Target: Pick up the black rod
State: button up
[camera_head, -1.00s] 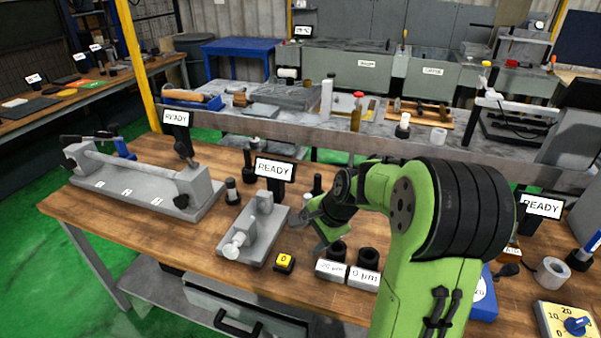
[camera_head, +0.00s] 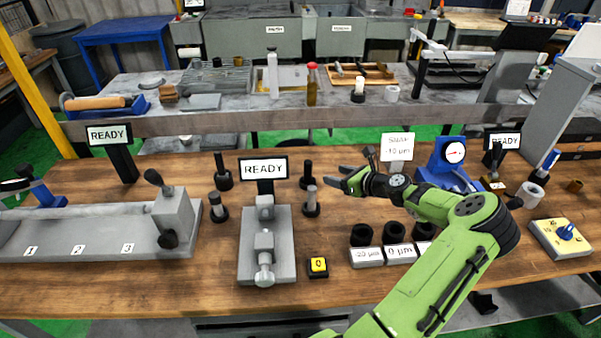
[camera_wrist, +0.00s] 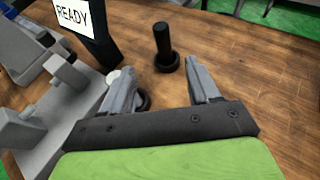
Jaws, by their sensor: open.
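A black rod (camera_head: 307,172) stands upright in a round black base on the workbench, right of the middle READY display. In the wrist view the black rod (camera_wrist: 162,40) stands beyond the gap between my fingertips, untouched. My gripper (camera_head: 335,178) is open and empty, just right of this rod in the head view. Both fingers of my gripper (camera_wrist: 160,72) show in the wrist view. A second black rod (camera_head: 222,165) stands left of the same display. A grey-topped rod (camera_head: 311,200) stands in front of the nearer black rod; my left finger partly hides it in the wrist view.
A grey fixture (camera_head: 252,245) stands left of the rods, with a READY display (camera_head: 263,169) behind it. A yellow-topped button box (camera_head: 318,267) and labelled blocks (camera_head: 367,257) are near the front. Bare wood (camera_wrist: 240,60) lies right of the rod in the wrist view.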

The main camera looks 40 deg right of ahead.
aim_at(311, 168)
jog(key=b+x, duration=0.1)
jog(key=x, duration=0.6)
jog(key=b+x, duration=0.1)
jog(key=x, duration=0.7)
jog(key=shift+s+d+f, duration=0.1)
jog(key=shift+d+f, duration=0.1)
jog(key=shift+d, duration=0.05)
jog(key=shift+s+r, duration=0.1)
jog(key=shift+c, duration=0.2)
grip_shut()
jog(key=shift+r, duration=0.1)
